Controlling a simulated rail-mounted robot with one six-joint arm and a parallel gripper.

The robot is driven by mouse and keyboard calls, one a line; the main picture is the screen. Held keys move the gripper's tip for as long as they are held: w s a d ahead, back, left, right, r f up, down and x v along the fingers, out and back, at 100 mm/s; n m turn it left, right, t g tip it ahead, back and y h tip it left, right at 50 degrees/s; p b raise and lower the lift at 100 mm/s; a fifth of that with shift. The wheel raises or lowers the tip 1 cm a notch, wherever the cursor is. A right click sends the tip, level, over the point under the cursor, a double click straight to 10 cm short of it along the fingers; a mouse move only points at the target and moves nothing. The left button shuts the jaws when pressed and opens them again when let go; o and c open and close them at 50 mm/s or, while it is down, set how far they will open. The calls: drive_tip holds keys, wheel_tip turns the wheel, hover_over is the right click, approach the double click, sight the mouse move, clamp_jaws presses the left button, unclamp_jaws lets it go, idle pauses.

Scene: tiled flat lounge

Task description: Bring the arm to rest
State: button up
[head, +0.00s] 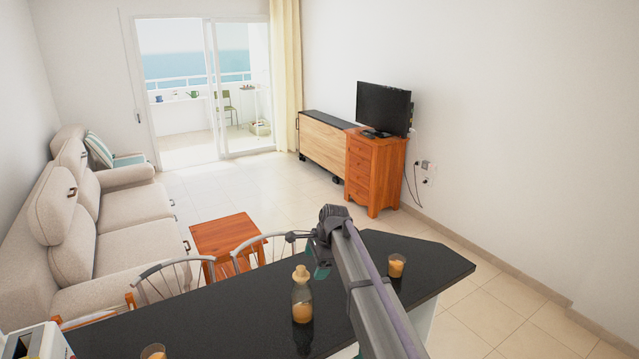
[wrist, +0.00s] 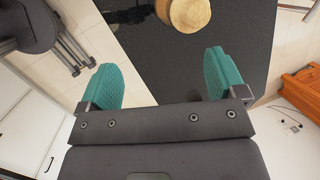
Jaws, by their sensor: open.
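My gripper (head: 320,262) hangs at the end of my arm over the dark counter, in the middle of the head view. The arm hides part of the counter behind it. In the wrist view my gripper (wrist: 163,68) shows two teal fingers spread wide apart with nothing between them. The counter (wrist: 150,45) lies below them. A round wood-coloured top (wrist: 188,13), seemingly the stopper of the bottle, shows beyond the fingers at the upper edge, apart from them.
On the counter (head: 225,310) stand a stoppered bottle (head: 301,300) with orange contents, left of my arm, a glass (head: 396,266) right of it and another glass (head: 153,352) at the front left. Wire-backed chairs (head: 262,252) line the far edge. Floor beyond is mostly clear.

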drive_tip(key=s+d+f+n+h+b, duration=0.1)
drive_tip(key=s+d+f+n+b, duration=0.2)
drive_tip(key=s+d, duration=0.3)
drive_tip(key=s+d+f+n+h+b, duration=0.1)
drive_tip(key=s+d+f+n+b, duration=0.2)
drive_tip(key=s, duration=1.3)
drive_tip(key=s+d+f+n+g+h+b, duration=0.1)
drive_tip(key=s+d+f+n+b, duration=0.3)
drive_tip(key=s+d+n, duration=0.3)
drive_tip(key=s+d+f, duration=0.1)
drive_tip(key=s+d, duration=0.2)
drive_tip(key=s, duration=0.1)
drive_tip(key=shift+s+n, duration=0.3)
drive_tip(key=shift+n, duration=0.1)
idle(0.5)
